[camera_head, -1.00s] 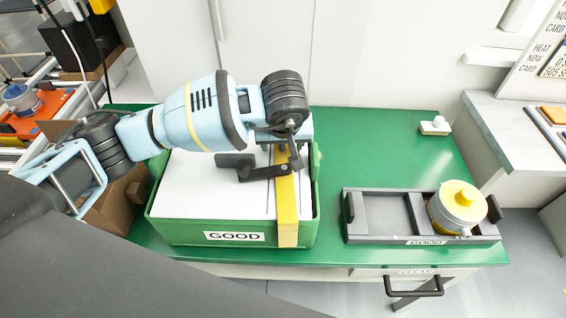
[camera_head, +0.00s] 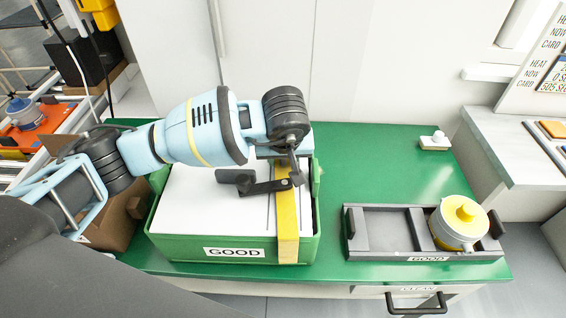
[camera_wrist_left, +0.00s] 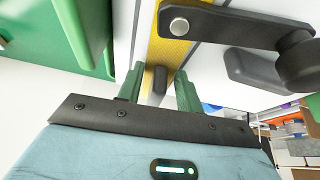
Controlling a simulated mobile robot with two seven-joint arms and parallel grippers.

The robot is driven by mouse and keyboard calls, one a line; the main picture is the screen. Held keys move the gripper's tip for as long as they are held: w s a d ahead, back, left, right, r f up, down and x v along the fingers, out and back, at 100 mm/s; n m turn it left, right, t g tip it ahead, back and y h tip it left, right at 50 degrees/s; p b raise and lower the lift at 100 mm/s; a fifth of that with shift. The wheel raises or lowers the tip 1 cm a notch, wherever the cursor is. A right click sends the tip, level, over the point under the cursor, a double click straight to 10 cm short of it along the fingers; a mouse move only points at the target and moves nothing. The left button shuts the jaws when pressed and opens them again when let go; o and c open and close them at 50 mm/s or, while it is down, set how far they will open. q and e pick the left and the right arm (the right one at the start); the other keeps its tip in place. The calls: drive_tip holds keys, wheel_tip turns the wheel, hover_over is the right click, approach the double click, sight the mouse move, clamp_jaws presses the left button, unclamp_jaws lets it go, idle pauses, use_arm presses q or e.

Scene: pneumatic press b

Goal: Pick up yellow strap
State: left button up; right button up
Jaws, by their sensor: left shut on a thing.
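The yellow strap (camera_head: 287,225) runs over the white lid of the green GOOD bin (camera_head: 170,246) and down its front side, right of the label. It also shows in the left wrist view (camera_wrist_left: 168,52), with a dark lever bolted across it. My left gripper (camera_wrist_left: 158,88) is at the strap's far end. In the head view my left wrist partly hides that end. My right gripper is in neither view.
A dark tray (camera_head: 383,257) with a yellow-topped round part (camera_head: 460,222) stands right of the bin on the green table (camera_head: 370,165). A small white piece (camera_head: 434,141) lies at the back right. The table between is clear. A brown box (camera_head: 112,222) stands left of the bin.

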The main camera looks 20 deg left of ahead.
use_arm(q)
wheel_tip(320, 180, up, 18)
drive_tip(key=shift+f, duration=0.15)
idle(0.5)
